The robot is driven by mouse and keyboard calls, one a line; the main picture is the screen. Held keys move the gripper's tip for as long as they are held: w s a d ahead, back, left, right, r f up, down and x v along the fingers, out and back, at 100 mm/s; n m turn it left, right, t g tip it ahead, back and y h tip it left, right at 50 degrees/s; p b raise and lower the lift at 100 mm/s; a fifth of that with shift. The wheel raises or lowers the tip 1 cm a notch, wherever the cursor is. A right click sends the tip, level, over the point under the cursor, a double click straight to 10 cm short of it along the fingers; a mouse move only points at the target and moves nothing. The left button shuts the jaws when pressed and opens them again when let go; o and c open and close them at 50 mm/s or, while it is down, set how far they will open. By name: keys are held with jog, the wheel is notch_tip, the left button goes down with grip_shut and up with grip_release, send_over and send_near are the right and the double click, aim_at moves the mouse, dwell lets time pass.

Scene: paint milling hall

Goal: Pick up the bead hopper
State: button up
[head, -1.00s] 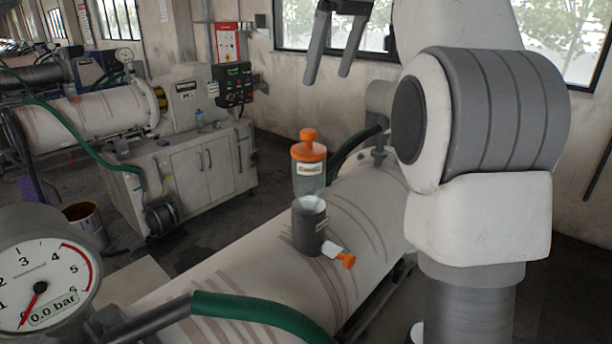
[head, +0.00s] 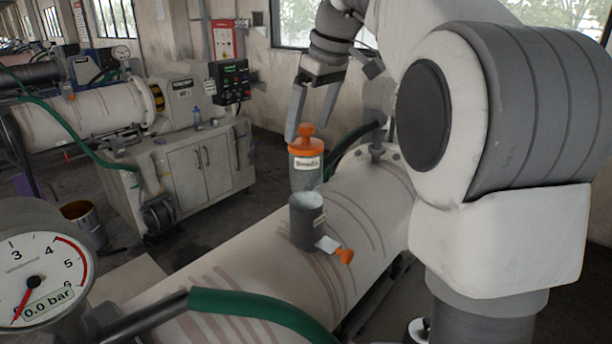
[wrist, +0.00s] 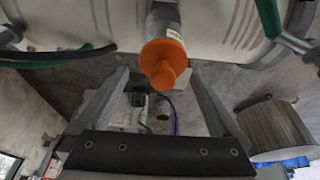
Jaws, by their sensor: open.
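The bead hopper (head: 305,172) is a clear cylinder with a label, an orange lid and an orange knob. In the wrist view the orange lid of the hopper (wrist: 163,60) lies between and just past the spread fingertips (wrist: 159,73). I cannot tell whether a finger touches it.
A small orange-handled valve (head: 343,255) sticks out beside the cup. A green hose (head: 250,308) crosses the barrel (head: 240,275) in front. A pressure gauge (head: 45,265) stands at lower left. A second mill on a cabinet (head: 185,170) is behind left.

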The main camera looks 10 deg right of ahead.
aim_at(302, 142)
jog(key=x, duration=0.5)
jog(key=shift+s+a+r+p, duration=0.1)
jog(key=shift+a+p, duration=0.1)
jog(key=shift+p, duration=0.1)
jog(key=shift+c, duration=0.3)
grip_shut()
